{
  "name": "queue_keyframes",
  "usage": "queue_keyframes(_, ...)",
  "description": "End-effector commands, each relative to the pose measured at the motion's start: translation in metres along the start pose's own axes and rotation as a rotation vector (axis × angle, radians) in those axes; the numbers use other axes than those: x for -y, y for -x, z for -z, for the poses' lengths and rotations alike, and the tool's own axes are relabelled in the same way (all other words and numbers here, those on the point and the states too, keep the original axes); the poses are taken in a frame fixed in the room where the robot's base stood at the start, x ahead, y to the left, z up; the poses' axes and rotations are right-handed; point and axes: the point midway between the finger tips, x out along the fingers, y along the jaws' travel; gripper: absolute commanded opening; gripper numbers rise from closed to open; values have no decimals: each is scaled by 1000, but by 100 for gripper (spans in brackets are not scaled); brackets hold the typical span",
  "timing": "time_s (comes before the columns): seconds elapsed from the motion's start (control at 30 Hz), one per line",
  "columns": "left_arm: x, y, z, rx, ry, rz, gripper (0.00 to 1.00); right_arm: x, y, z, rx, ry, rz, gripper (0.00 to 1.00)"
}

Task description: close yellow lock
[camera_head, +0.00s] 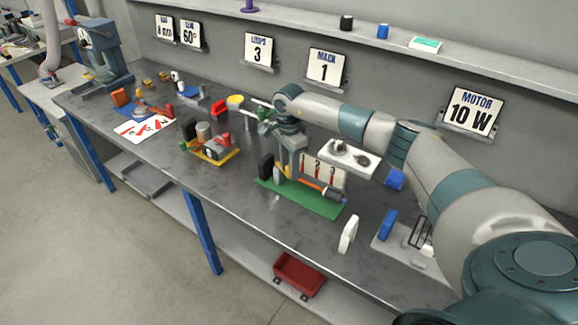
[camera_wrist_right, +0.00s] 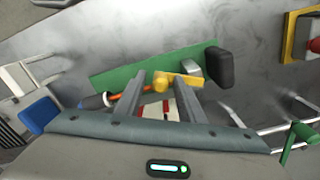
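The yellow lock (camera_wrist_right: 178,79) shows in the right wrist view as a yellow bar with a rounded knob, over a green board (camera_wrist_right: 115,75). My right gripper (camera_wrist_right: 158,79) is open, its two fingers well apart, with the yellow knob between the fingertips. I cannot tell whether a finger touches it. In the head view my right gripper (camera_head: 288,172) points down over the green board (camera_head: 312,207) and largely hides the lock. My left gripper is not in view.
A black block (camera_wrist_right: 220,68) stands by the lock on the board. A 1-2-3 card (camera_head: 325,172), a white block with round parts (camera_head: 367,162) and an upright white piece (camera_head: 348,235) are close by. The grey bench (camera_head: 240,195) has bare room left of the board.

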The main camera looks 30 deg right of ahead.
Motion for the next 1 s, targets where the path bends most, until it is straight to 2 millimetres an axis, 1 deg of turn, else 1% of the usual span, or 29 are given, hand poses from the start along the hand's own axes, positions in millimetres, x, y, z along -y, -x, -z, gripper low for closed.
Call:
queue_keyframes(0.03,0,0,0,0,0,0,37,0,0,0,0,0,0,23)
queue_keyframes(0.07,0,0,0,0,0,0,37,0,0,0,0,0,0,16)
queue_keyframes(0.1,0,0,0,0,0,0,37,0,0,0,0,0,0,6)
queue_keyframes(0.13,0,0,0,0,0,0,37,0,0,0,0,0,0,0)
queue_keyframes(0.43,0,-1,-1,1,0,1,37,0,0,-1,0,-9,1,0)
queue_keyframes(0.63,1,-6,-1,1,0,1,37,1,0,-4,1,-56,2,0)
queue_keyframes(0.87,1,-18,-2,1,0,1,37,2,-2,-12,1,-181,3,0)
queue_keyframes(1.0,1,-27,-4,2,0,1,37,4,-2,-19,0,-291,3,0)
